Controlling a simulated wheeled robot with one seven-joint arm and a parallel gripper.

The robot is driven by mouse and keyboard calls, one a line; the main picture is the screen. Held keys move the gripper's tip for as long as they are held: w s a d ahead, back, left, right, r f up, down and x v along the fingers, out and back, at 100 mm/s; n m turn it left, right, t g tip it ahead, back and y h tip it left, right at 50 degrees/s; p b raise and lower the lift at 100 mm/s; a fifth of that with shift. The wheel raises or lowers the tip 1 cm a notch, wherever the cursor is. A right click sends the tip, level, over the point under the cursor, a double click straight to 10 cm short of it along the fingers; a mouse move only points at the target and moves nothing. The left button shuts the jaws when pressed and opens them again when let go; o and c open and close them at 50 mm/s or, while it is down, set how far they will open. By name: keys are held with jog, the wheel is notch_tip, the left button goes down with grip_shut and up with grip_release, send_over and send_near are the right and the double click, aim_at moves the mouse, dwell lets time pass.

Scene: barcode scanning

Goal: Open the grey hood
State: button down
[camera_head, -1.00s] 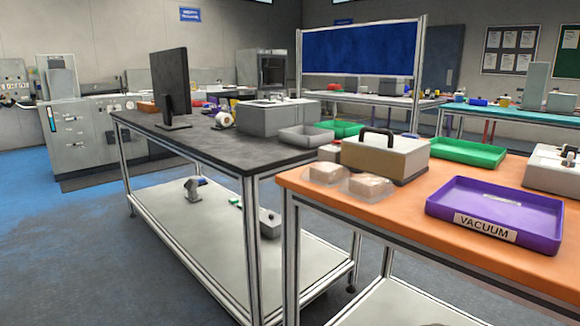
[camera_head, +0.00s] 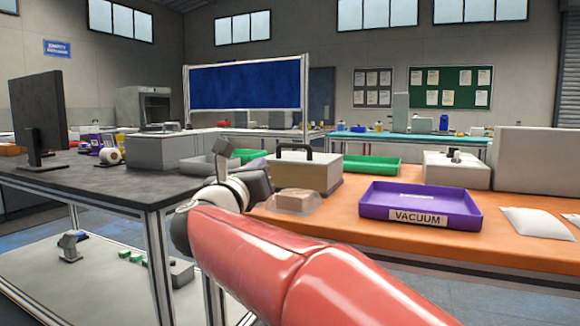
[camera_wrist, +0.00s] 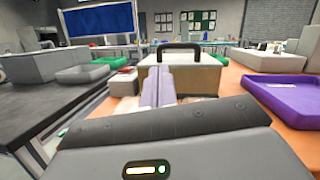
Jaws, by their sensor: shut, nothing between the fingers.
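A grey-beige box-shaped hood (camera_head: 318,172) with a black arched handle (camera_head: 296,146) stands on the orange table (camera_head: 380,240), and its dark lower edge rests near the tabletop. In the wrist view the hood (camera_wrist: 208,76) is straight ahead, with the handle (camera_wrist: 181,46) on top. My gripper (camera_head: 262,178) is in front and left of the hood, apart from the handle. Its fingers (camera_wrist: 157,78) are shut together and empty, pointing toward the hood's left part. The fingers hide part of the hood's front.
A clear-wrapped package (camera_head: 292,203) lies before the hood. A purple VACUUM tray (camera_head: 430,204) is to its right, a green tray (camera_head: 372,166) behind. A dark table (camera_head: 90,186) with a monitor (camera_head: 38,115) is at left. White pouches (camera_head: 535,223) lie at right.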

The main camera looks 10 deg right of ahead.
aim_at(283, 157)
jog(key=m+g+h, duration=0.1)
jog(key=d+f+m, duration=0.1)
jog(key=m, duration=0.1)
jog(key=shift+w+f+m+g+h, duration=0.15)
jog(key=shift+m+g+h, duration=0.15)
jog(key=shift+g+h, duration=0.1)
jog(key=shift+w+d, duration=0.2)
jog(key=shift+d, duration=0.05)
jog(key=p+x, duration=0.2)
jog(key=x, duration=0.7)
jog(key=shift+w+d, duration=0.1)
jog(key=shift+d, duration=0.05)
